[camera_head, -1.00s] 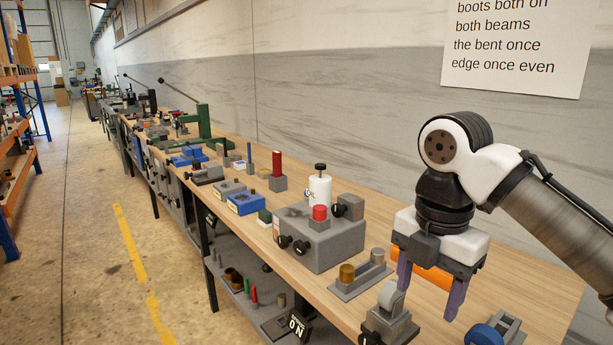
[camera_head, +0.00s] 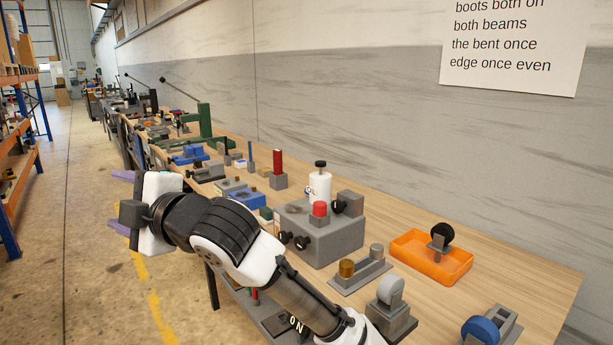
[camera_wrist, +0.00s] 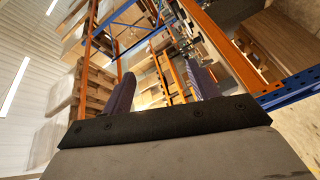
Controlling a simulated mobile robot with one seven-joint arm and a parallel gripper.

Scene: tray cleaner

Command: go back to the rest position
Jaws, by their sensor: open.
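My gripper (camera_head: 121,203) is at the left of the head view, out over the aisle beside the bench. It points left, away from the bench, with its purple fingers apart and nothing seen between them. In the wrist view my gripper (camera_wrist: 160,90) shows two spread fingers with only distant shelving behind them. My arm reaches from the lower right across the front of the bench and hides part of its edge.
Racks (camera_head: 8,150) stand across the open aisle.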

